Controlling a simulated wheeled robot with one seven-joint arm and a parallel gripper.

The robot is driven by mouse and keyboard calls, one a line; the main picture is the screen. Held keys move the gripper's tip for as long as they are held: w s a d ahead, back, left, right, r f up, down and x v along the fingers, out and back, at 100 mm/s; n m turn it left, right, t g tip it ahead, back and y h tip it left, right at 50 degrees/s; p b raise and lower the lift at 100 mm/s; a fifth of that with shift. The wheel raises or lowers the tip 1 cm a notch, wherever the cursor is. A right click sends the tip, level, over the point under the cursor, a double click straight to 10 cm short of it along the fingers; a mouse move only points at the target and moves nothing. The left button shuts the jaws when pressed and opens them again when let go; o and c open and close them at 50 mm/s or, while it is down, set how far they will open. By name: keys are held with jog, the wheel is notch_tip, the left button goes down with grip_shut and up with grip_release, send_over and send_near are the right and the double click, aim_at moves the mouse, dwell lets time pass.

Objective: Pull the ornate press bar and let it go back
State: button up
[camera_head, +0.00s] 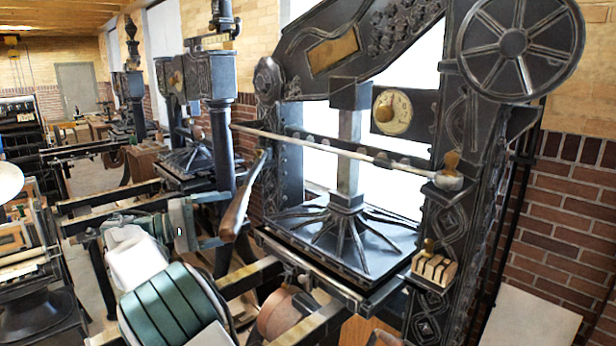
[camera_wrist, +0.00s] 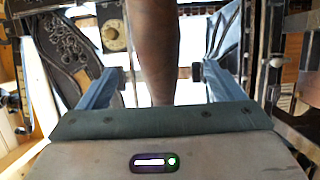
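The ornate press (camera_head: 345,235) is a dark cast-iron hand press at the right in the head view. A wooden handle (camera_head: 240,200), brown with a metal upper end, slants at its left side. A long pale rod (camera_head: 330,148) crosses the press front above the platen; I cannot tell whether it joins the handle. My gripper (camera_head: 218,215) is beside the handle, its fingers pointing toward it. In the wrist view my gripper (camera_wrist: 160,75) is open, and the brown handle (camera_wrist: 153,45) runs between its two fingers with gaps on both sides.
A second dark press (camera_head: 210,75) stands behind at the left. Rails and wooden beams lie under my arm. A brick wall (camera_head: 570,215) and a pale board (camera_head: 525,320) are at the right. A big spoked wheel (camera_head: 515,45) is at the upper right.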

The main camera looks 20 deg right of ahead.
jog(key=shift+o, duration=0.6)
jog(key=shift+d, duration=0.1)
jog(key=s+a+p, duration=0.2)
jog(key=s+a, duration=0.1)
jog(key=a, duration=0.5)
jog(key=s+a+r, duration=0.2)
jog(key=s, duration=0.6)
jog(key=s+a+r+p, duration=0.1)
jog(key=s+a+r, duration=0.1)
jog(key=s, duration=0.6)
jog(key=shift+s+a+r, duration=0.3)
jog(key=shift+s+r, duration=0.05)
jog(key=shift+r, duration=0.15)
